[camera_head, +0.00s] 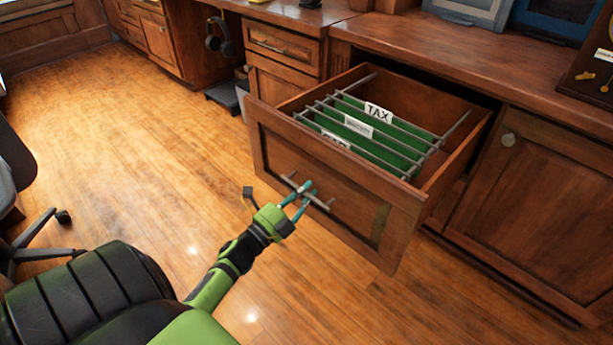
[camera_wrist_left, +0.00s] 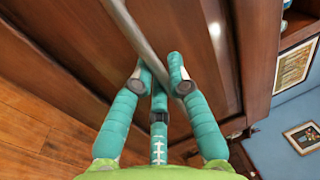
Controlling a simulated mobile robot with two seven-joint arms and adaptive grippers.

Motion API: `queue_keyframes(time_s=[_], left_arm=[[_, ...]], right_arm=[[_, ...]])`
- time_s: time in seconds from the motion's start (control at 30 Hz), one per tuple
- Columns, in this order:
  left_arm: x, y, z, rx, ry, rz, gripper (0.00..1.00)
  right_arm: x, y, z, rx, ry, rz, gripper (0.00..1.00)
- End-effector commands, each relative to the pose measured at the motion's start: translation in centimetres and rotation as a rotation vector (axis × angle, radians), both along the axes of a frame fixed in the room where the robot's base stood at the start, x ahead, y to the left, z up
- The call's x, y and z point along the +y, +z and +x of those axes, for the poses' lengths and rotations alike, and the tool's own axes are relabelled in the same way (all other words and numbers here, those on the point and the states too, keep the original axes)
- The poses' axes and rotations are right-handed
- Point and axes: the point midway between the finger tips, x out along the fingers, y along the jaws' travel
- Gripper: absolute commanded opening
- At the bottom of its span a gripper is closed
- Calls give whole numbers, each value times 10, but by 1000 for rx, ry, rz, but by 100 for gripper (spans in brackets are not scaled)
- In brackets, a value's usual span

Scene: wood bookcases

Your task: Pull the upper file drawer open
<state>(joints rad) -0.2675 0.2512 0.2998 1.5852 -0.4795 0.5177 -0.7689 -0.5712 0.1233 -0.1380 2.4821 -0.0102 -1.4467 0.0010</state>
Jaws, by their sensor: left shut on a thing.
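The upper file drawer (camera_head: 335,180) stands well open from the wood desk in the head view, with green hanging files (camera_head: 365,135) on metal rails inside. One file tab reads TAX. A metal bar handle (camera_head: 318,201) runs across the drawer front. My left gripper (camera_head: 303,192) is at the handle, its teal fingers shut on the bar. In the left wrist view the handle (camera_wrist_left: 143,35) passes between the teal fingers of my left gripper (camera_wrist_left: 160,82). The fingers hide a short stretch of it. My right gripper does not show.
A cabinet door (camera_head: 540,205) with a round knob is right of the drawer. A smaller drawer (camera_head: 283,45) is behind it to the left. Headphones (camera_head: 218,38) hang farther back. An office chair (camera_head: 35,215) stands at the left edge. The wood floor (camera_head: 130,150) between is clear.

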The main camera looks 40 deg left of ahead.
Motion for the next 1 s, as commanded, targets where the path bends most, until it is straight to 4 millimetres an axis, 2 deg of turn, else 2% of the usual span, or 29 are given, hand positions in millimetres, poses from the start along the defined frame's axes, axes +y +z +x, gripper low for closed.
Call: queue_keyframes(time_s=[0.27, 0.3, 0.37, 0.77, 0.87, 1.0], left_arm=[[1, 0, 0, -1, 1, 0, 0], [1, 0, 0, -1, 1, 0, 21], [1, 0, 0, -1, 1, 1, 42], [1, -1, -4, 1, 1, 0, 42], [2, -4, -16, 3, 2, -1, 42], [4, -10, -44, 4, 2, 0, 42]], right_arm=[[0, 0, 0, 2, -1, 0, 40], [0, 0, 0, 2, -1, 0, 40], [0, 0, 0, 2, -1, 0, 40], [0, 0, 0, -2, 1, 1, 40], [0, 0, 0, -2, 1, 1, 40], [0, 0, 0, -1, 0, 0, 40]])
